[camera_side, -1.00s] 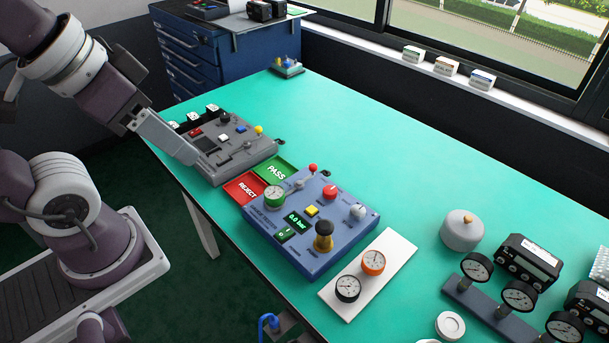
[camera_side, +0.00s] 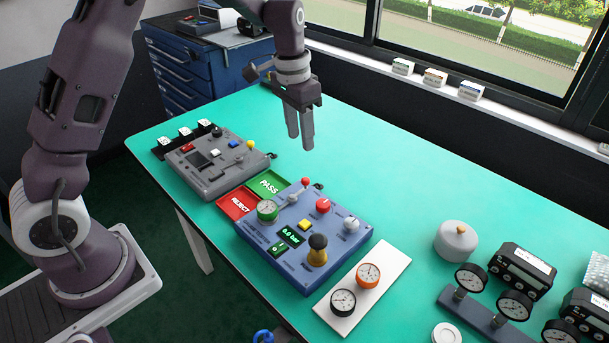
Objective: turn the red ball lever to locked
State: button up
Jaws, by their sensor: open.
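The red ball lever (camera_side: 305,183) stands at the back edge of the blue tester box (camera_side: 340,256). Its small red ball tops a short arm that leans up and to the right from a pale pivot. My gripper (camera_side: 301,141) hangs above and behind the box with its fingers pointing down. It is open and empty, apart from the lever, which lies just below it in the picture. The labels around the lever are too small to read.
On the box, a red knob (camera_side: 323,205), a yellow button (camera_side: 304,225) and a gauge (camera_side: 267,210) sit near the lever. A grey box (camera_side: 215,175) and PASS (camera_side: 268,184) and REJECT (camera_side: 237,204) trays are to the left. The table (camera_side: 390,190) behind is clear.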

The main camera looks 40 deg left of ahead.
send_over(305, 179)
jog(key=shift+m+g, duration=0.3)
notch_tip(305, 179, down, 7)
jog(key=shift+s+r, duration=0.1)
notch_tip(305, 179, down, 8)
grip_shut()
